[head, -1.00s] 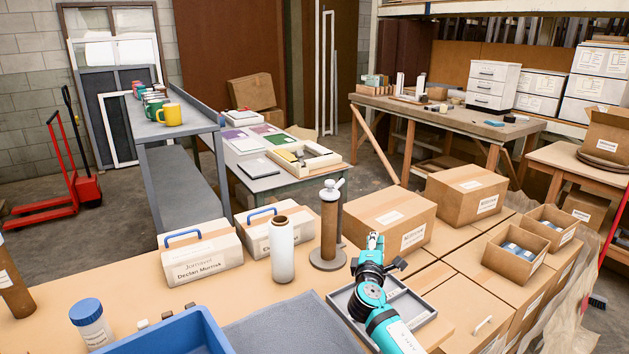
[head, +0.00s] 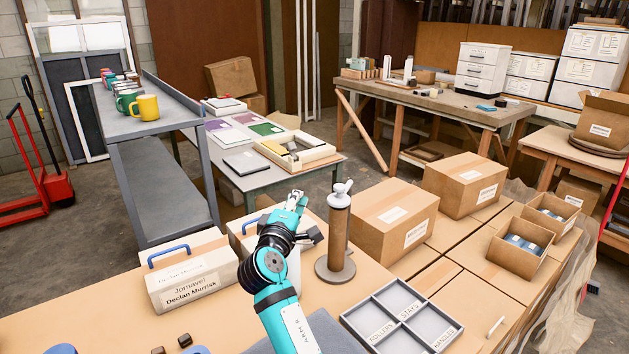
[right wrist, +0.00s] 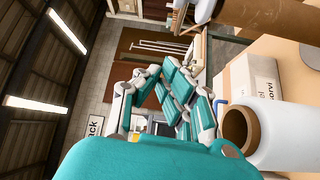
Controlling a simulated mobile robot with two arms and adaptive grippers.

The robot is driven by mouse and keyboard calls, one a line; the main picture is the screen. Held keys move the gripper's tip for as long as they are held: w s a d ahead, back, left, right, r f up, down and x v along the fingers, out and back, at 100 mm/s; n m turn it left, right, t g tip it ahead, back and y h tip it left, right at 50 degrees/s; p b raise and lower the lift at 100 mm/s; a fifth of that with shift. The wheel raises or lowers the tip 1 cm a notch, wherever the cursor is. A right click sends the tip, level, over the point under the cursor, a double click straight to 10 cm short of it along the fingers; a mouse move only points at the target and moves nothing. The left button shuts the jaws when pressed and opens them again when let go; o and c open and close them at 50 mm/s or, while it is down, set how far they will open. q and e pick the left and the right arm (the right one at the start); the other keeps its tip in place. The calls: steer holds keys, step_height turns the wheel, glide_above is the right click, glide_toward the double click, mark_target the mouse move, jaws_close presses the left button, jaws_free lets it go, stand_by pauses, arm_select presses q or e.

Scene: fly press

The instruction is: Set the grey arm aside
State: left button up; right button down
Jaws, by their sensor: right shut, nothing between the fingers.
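A pale grey arm (head: 341,192) sits at the top of a brown post (head: 337,235) that stands upright on a round grey base. I cannot tell how it is attached. My right gripper (head: 297,200) is to the left of the post's top, apart from it in the picture. It is shut and empty, with its teal fingers (right wrist: 182,88) close together in the right wrist view. The gripper's arm partly hides a white roll, which shows in the right wrist view (right wrist: 290,135) with its brown core. My left gripper is not in view.
A grey compartment tray (head: 402,314), labelled "Rollers", "Stays" and "Handles", lies empty right of the post. Cartons (head: 383,222) stand behind it. White boxes with blue handles (head: 192,275) stand left of my arm. Small dark pieces (head: 184,341) lie at the front.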

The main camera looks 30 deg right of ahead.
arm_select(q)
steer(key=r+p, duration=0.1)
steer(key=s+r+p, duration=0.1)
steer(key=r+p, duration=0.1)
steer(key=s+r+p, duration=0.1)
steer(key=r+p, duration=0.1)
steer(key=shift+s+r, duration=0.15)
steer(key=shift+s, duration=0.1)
arm_select(e)
steer(key=w+d, duration=0.2)
steer(key=d, duration=0.7)
steer(key=shift+w, duration=0.4)
steer(key=shift+w+a, duration=0.1)
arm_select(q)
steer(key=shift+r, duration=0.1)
